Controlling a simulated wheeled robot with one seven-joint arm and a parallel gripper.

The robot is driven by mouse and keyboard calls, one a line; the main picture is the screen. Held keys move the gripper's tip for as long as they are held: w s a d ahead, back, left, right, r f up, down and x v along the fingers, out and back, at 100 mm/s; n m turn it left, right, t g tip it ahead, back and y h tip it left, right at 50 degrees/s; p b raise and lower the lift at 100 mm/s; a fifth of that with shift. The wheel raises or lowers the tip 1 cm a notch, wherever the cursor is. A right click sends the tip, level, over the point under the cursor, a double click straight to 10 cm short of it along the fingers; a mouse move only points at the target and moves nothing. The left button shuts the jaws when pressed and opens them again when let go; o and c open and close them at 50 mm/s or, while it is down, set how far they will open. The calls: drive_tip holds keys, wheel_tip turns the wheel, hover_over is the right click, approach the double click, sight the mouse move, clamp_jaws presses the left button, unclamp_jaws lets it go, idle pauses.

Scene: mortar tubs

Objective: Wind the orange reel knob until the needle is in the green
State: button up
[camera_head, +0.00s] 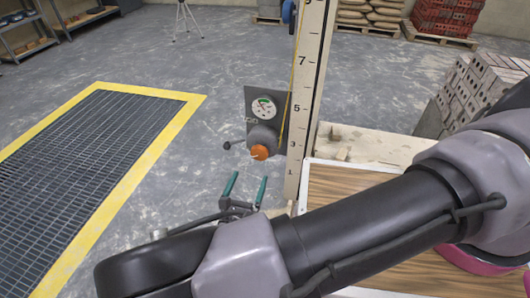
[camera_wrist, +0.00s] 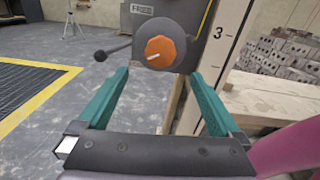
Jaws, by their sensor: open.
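The orange reel knob (camera_head: 259,152) sits on the front of a grey round reel (camera_head: 262,136) on a dark upright plate. In the wrist view the knob (camera_wrist: 160,51) shows a pale mark pointing left and slightly down. A round dial (camera_head: 263,108) with a white face and a green part is above the reel; its needle is too small to read surely. My gripper (camera_head: 247,189) is open, its two green fingers pointing at the reel from below and in front. In the wrist view the fingers (camera_wrist: 160,78) stand apart on either side below the knob, not touching it.
A black ball-ended lever (camera_head: 228,145) sticks out left of the reel. A tall numbered board (camera_head: 309,90) stands right of it, with a yellow line. A plate reading FREE (camera_wrist: 142,9) is above the knob. A wood-topped table (camera_head: 340,195) is at right.

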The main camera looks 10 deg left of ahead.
sight(259, 156)
drive_tip(key=w, duration=1)
drive_tip(key=shift+d, duration=0.4)
drive_tip(key=c, duration=1.3)
